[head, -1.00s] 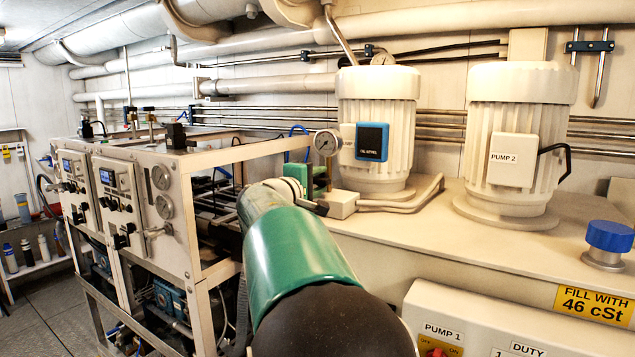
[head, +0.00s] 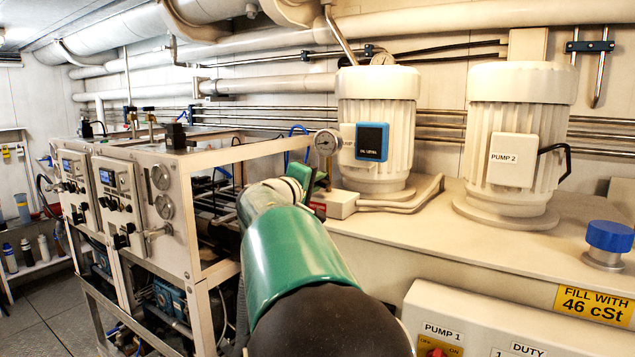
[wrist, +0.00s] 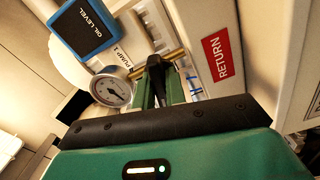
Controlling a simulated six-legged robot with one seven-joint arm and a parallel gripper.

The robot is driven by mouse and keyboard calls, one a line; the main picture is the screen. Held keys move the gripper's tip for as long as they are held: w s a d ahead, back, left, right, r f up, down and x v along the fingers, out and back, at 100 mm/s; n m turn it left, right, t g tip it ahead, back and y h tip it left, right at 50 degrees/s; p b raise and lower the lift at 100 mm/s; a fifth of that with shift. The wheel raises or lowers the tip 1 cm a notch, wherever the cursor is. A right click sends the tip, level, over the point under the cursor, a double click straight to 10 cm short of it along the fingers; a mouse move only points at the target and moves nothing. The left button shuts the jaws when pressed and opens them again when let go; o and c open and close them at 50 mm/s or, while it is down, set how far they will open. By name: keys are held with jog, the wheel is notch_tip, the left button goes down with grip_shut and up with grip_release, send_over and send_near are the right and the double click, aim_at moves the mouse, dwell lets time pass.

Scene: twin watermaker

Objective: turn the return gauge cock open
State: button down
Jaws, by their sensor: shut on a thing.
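The return gauge cock shows in the wrist view as a black lever (wrist: 156,72) on a brass fitting, beside a round dial gauge (wrist: 107,87). My gripper (wrist: 160,88) is shut on this lever, with a green finger on each side of it. A red RETURN label (wrist: 222,55) is on the pale block next to it. In the head view the gauge (head: 326,142) stands above my gripper (head: 309,180), left of the first pump motor. The cock's lever is hidden there by my gripper and wrist.
A pump motor with a blue OIL LEVEL box (head: 371,142) stands close behind the gauge. The PUMP 2 motor (head: 515,135) is farther right. A metal-framed watermaker rack (head: 190,180) stands to the left. Pipes run along the wall.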

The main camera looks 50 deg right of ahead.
jog(key=m, duration=1.1)
jog(key=shift+m, duration=1.9)
jog(key=c, duration=1.4)
grip_release()
jog(key=shift+c, duration=0.2)
jog(key=shift+a, duration=0.2)
jog(key=s+a, duration=0.1)
jog(key=a, duration=1.2)
jog(key=shift+s+a, duration=0.15)
jog(key=shift+a, duration=0.1)
